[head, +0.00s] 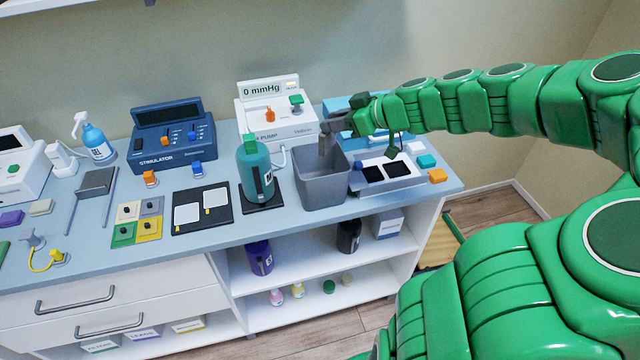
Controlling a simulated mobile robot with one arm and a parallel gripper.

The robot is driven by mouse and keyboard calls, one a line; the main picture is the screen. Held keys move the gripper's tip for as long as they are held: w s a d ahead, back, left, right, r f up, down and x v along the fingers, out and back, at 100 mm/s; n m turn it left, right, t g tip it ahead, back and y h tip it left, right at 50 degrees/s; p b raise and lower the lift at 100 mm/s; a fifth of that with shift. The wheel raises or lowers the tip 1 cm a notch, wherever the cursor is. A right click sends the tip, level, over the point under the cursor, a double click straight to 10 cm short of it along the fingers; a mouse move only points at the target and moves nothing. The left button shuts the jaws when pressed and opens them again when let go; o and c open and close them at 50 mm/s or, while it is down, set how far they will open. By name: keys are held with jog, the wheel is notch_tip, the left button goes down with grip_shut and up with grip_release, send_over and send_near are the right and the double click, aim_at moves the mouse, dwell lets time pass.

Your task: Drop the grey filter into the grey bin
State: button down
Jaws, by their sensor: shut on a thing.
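The grey bin (322,188) stands open on the counter, right of a teal bottle (254,170). My gripper (327,133) is over the back part of the bin's opening, pointing left and down. It is shut on a small grey thing, which appears to be the grey filter (325,146). The filter hangs at about the height of the bin's back rim; I cannot tell exactly how far above or inside the opening it is. The fingertips partly hide it, and the bin's floor is hidden.
A white pump unit (275,115) stands behind the bin. A tray with black pads (385,174) lies right of it. A blue stimulator (172,145) stands further left. The counter's front edge is close to the bin. Shelves below hold bottles.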

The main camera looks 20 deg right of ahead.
jog(key=c, duration=0.8)
grip_release()
jog(key=shift+d, duration=0.1)
jog(key=shift+v, duration=3.8)
jog(key=s+a+f+m+g+h, duration=0.15)
jog(key=s+a+g, duration=0.45)
jog(key=s+a, duration=0.7)
jog(key=s+f+m+g+h, duration=0.1)
jog(key=s+m+h, duration=0.1)
jog(key=s, duration=0.4)
jog(key=s+d+f+m+g+h, duration=0.1)
jog(key=s+m+g+h, duration=0.1)
jog(key=s, duration=0.4)
jog(key=s+f+m+g+h, duration=0.1)
jog(key=s+m+h, duration=0.2)
jog(key=s, duration=0.2)
jog(key=shift+s+d+f+m, duration=0.15)
jog(key=shift+s+m, duration=0.1)
jog(key=shift+s, duration=0.15)
